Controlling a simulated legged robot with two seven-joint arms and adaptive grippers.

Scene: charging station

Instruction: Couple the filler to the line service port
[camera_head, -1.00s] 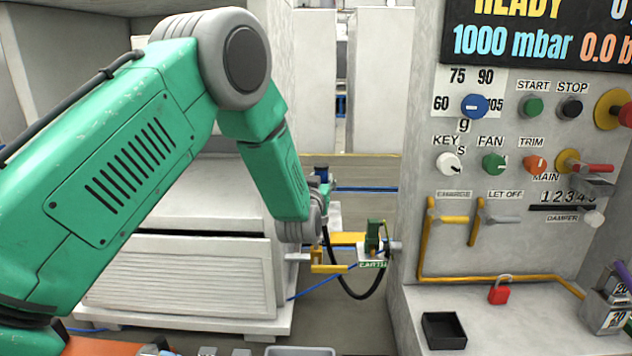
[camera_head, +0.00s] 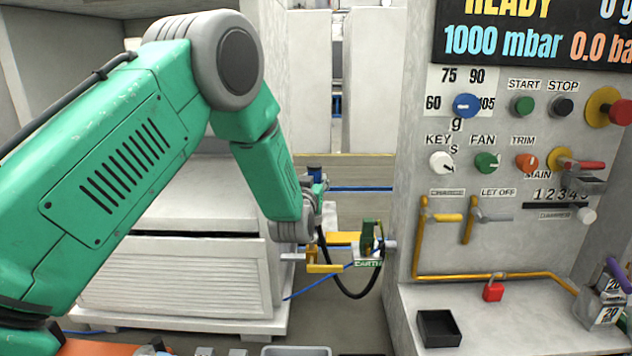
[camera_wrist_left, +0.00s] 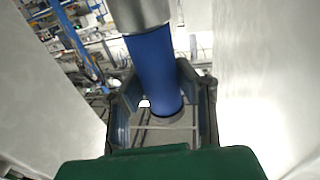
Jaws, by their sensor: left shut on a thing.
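My left arm comes in from the left, and its gripper (camera_head: 318,186) is mostly hidden behind my wrist in the head view. In the left wrist view the gripper (camera_wrist_left: 160,92) is shut on a blue cylinder with a grey metal end, which I take to be the filler (camera_wrist_left: 152,62). A small blue part of it (camera_head: 316,173) shows beyond my wrist in the head view. I cannot make out the line service port for certain. My right gripper is not in view.
A grey control panel (camera_head: 490,235) with knobs and yellow levers stands to the right. A green clamp (camera_head: 368,238) with an EARTH label sits at its left edge, with a black hose (camera_head: 350,293) hanging below. A black tray (camera_head: 439,328) and red padlock (camera_head: 494,288) are on the ledge.

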